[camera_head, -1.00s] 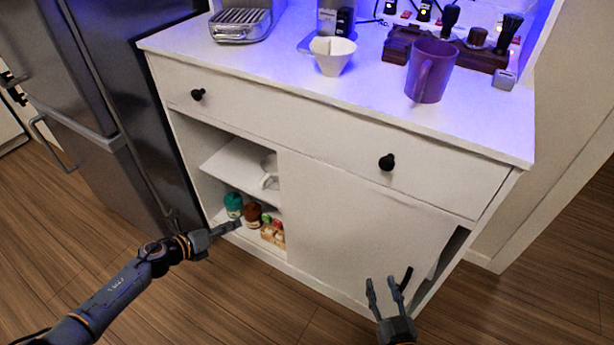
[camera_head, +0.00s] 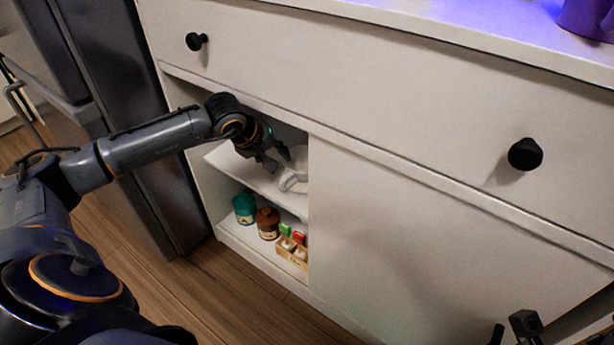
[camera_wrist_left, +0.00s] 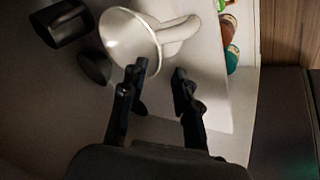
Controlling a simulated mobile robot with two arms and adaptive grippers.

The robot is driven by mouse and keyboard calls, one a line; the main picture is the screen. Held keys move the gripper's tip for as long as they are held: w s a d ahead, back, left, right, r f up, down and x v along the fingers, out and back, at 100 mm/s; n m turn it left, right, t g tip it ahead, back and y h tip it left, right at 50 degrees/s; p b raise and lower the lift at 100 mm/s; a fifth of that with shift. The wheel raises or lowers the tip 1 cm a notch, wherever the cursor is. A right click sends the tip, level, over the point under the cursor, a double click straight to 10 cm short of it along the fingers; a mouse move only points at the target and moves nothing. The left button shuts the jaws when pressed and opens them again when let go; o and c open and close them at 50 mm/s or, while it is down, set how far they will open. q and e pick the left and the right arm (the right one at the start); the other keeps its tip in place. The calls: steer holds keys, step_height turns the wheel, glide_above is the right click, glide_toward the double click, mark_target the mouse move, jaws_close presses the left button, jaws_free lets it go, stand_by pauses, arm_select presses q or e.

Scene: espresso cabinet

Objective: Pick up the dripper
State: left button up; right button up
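The white dripper (camera_head: 297,170), with a rounded body and a handle, sits on the upper shelf inside the open left part of the cabinet. In the left wrist view it shows as a white cone (camera_wrist_left: 128,38) with its handle to the right. My left gripper (camera_head: 277,160) has entered the cabinet opening and is open beside the dripper. My right gripper (camera_head: 511,328) is at the bottom right, fingers apart and partly cut off.
A teal jar (camera_head: 244,208), a brown jar (camera_head: 267,223) and a small box (camera_head: 292,250) stand on the lower shelf. A dark cylinder (camera_wrist_left: 62,24) is beyond the dripper. The drawer front (camera_head: 350,95) overhangs the opening; the white door panel (camera_head: 420,235) closes its right side.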

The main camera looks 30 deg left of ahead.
mark_target(284, 164)
arm_select(q)
steer(key=b+x, duration=0.2)
steer(key=x, duration=0.3)
steer(key=shift+w+d+f, duration=0.15)
steer(key=shift+d+f, duration=0.05)
steer(key=shift+f, duration=0.1)
jaws_close()
